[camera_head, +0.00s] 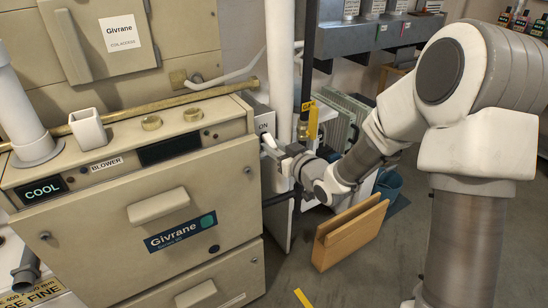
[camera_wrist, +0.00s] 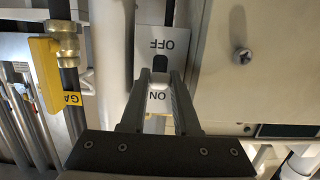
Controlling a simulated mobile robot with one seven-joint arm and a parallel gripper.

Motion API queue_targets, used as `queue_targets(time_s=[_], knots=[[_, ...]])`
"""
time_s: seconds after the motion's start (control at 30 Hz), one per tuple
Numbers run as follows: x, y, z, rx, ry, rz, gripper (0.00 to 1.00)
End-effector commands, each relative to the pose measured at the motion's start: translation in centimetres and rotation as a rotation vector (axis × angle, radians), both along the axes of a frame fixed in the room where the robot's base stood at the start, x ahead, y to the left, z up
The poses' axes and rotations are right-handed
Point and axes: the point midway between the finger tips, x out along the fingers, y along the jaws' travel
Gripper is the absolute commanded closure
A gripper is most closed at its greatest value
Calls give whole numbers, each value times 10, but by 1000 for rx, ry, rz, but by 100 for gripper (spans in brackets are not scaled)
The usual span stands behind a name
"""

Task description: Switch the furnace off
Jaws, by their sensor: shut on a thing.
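The beige furnace (camera_head: 105,215) fills the left of the head view, with a lit COOL display (camera_head: 41,191). A pale switch plate (camera_head: 265,124) is on its right side; ON shows at its top. The wrist view sees the plate (camera_wrist: 147,38) upside down, with OFF beyond my fingertips, ON between my fingers, and a dark slot between the labels. My gripper (camera_head: 278,160) is at the plate, shut on the pale switch lever (camera_head: 268,142). In the wrist view my fingers (camera_wrist: 160,78) hide much of the lever, so its exact position is hard to tell.
A black gas pipe with a yellow valve handle (camera_head: 313,120) stands just right of the switch; the handle also shows in the wrist view (camera_wrist: 45,75). A wooden piece (camera_head: 350,233) stands on the floor below my arm. Open floor lies in front.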

Motion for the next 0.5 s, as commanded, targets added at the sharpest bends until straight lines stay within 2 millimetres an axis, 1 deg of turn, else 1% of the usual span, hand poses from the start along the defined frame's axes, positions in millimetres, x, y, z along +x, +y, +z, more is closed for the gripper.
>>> queue_targets(time_s=[0.03, 0.5], knots=[[0, 0, -5, 8, -12, -1, 100], [1, 1, -2, 34, -48, 0, 100]])
